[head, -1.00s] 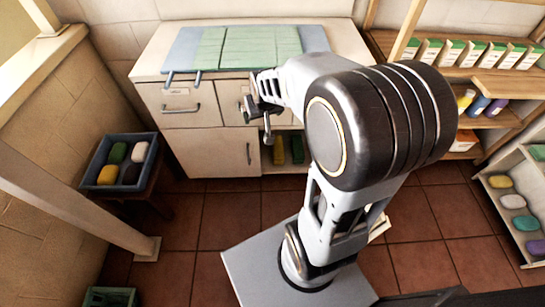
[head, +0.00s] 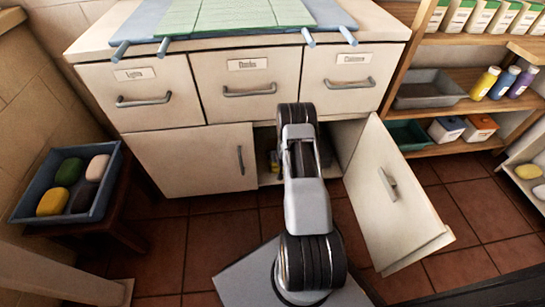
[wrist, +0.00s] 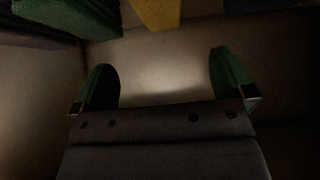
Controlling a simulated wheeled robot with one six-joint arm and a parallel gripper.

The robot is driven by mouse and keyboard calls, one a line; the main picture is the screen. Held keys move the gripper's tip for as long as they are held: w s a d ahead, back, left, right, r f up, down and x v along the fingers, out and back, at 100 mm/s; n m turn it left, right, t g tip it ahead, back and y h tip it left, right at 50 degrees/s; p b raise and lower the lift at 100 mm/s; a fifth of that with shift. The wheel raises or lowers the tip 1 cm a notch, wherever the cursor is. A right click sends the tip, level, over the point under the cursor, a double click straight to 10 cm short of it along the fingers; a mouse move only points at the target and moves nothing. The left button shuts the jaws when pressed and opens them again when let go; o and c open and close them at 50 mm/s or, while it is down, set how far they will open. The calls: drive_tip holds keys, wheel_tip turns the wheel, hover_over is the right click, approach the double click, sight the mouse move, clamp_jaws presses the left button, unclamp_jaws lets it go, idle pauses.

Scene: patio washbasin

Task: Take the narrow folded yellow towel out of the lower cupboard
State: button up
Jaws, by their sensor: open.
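The lower cupboard (head: 262,180) stands open on its right side, with its right door (head: 390,205) swung out and its left door (head: 190,160) closed. My arm reaches into the opening, and my gripper is hidden there in the head view. In the wrist view my gripper (wrist: 165,78) is open and empty, over a pale cupboard surface. A yellow item (wrist: 157,12), likely the folded towel, is cut off by the top edge, beyond the fingertips. A green folded item (wrist: 65,14) lies to its left.
A dark bundle (wrist: 30,38) lies at the wrist view's upper left. Three drawers (head: 240,85) sit above the cupboard. A blue tray with soaps (head: 103,200) stands at left, and a wooden shelf (head: 445,145) at right. The inside is dim.

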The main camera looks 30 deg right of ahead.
sight(271, 143)
drive_tip(key=b+x, duration=0.3)
drive_tip(key=x, duration=0.4)
drive_tip(key=shift+w+d+f, duration=0.1)
drive_tip(key=shift+w+f, duration=0.05)
drive_tip(key=shift+f, duration=0.15)
drive_tip(key=b+x, duration=0.3)
drive_tip(key=x, duration=0.1)
drive_tip(key=shift+f, duration=0.1)
drive_tip(key=shift+w+d+f+b, duration=0.2)
drive_tip(key=shift+w+f+b, duration=0.1)
drive_tip(key=shift+w+b, duration=0.15)
drive_tip(key=c, duration=1)
